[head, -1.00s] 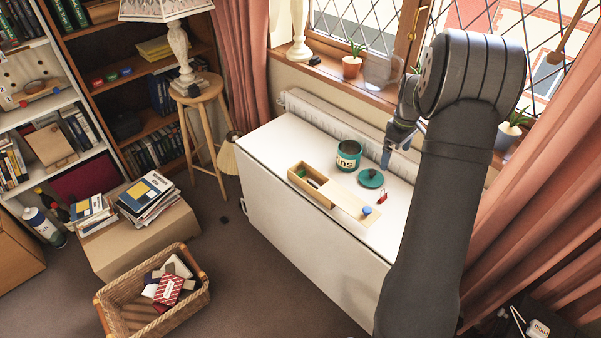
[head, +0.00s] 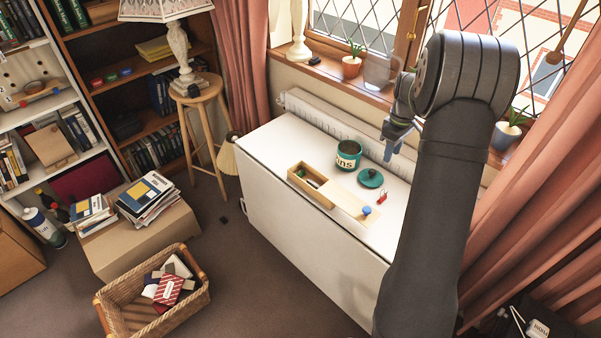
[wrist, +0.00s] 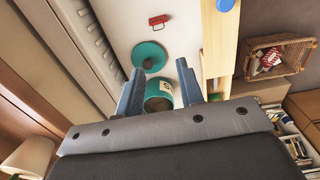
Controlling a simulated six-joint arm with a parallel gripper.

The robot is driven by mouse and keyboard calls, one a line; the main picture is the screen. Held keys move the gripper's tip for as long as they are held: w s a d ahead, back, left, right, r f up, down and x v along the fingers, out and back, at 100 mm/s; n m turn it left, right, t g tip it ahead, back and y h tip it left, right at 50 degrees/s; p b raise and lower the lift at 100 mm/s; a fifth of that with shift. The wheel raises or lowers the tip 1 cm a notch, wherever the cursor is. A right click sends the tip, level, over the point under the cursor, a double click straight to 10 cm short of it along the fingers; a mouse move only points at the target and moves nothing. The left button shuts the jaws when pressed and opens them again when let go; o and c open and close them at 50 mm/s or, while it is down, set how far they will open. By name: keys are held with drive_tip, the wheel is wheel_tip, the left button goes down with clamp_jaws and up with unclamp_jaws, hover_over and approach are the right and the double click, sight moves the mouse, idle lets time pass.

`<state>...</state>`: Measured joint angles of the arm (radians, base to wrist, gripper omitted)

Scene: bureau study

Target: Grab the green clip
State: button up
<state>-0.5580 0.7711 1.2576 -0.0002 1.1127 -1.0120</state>
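My gripper (head: 389,152) hangs above the back right part of the white cabinet top. In the wrist view its two fingers (wrist: 160,66) are apart with nothing between them. A small green item (head: 301,173), perhaps the green clip, lies in the open end of a wooden box (head: 292,179); it is too small to tell its shape. A dark item lies beside it. The box's wooden sliding lid (head: 347,205), with a blue knob (head: 366,210), is drawn out toward the right. My gripper is well to the right of the box opening and higher.
A green tin (head: 348,155) stands behind the box; it also shows in the wrist view (wrist: 157,88). Its round green lid (head: 370,178) and a red clip (head: 380,197) lie to the right. A radiator (head: 330,114) and window sill run behind. The cabinet's left top is clear.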

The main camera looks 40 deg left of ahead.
drive_tip(key=s+a, duration=0.4)
drive_tip(key=a, duration=1)
hover_over(300, 167)
wheel_tip(300, 167, down, 11)
drive_tip(key=shift+w+r, duration=0.15)
wheel_tip(300, 167, down, 5)
drive_tip(key=shift+d+f, duration=0.1)
drive_tip(key=shift+d, duration=0.05)
drive_tip(key=c, duration=0.7)
